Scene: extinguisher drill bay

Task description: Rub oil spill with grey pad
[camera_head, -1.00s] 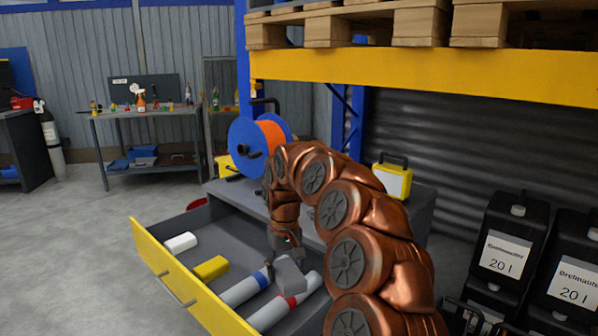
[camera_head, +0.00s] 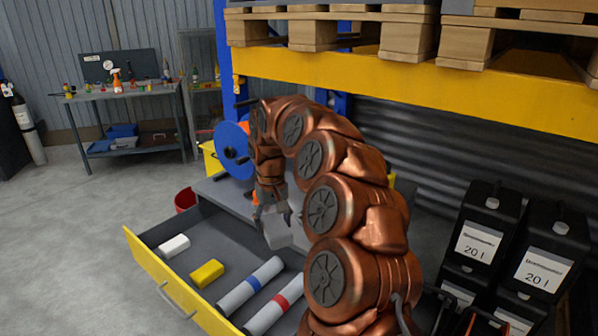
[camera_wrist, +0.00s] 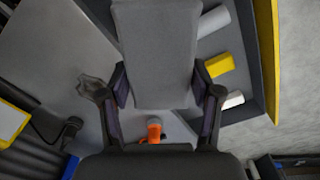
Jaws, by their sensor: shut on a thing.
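The grey pad (camera_head: 278,233) is held in my gripper (camera_head: 271,210), above the back part of the open drawer beside the bench top. In the wrist view the pad (camera_wrist: 155,50) fills the top middle, clamped between the two fingers of my gripper (camera_wrist: 158,88). A brownish-grey patch (camera_wrist: 88,84) on the bench top, left of the fingers in the wrist view, looks like the oil spill. It is partly hidden by a finger. In the head view I cannot make it out behind my arm.
The open drawer (camera_head: 178,292) holds a white block (camera_head: 173,246), a yellow block (camera_head: 206,273) and two grey rolls, with blue (camera_head: 251,283) and red (camera_head: 277,303) bands. An orange object (camera_wrist: 154,130) stands near the fingers. A blue reel (camera_head: 231,146) is behind; black canisters (camera_head: 487,235) stand right.

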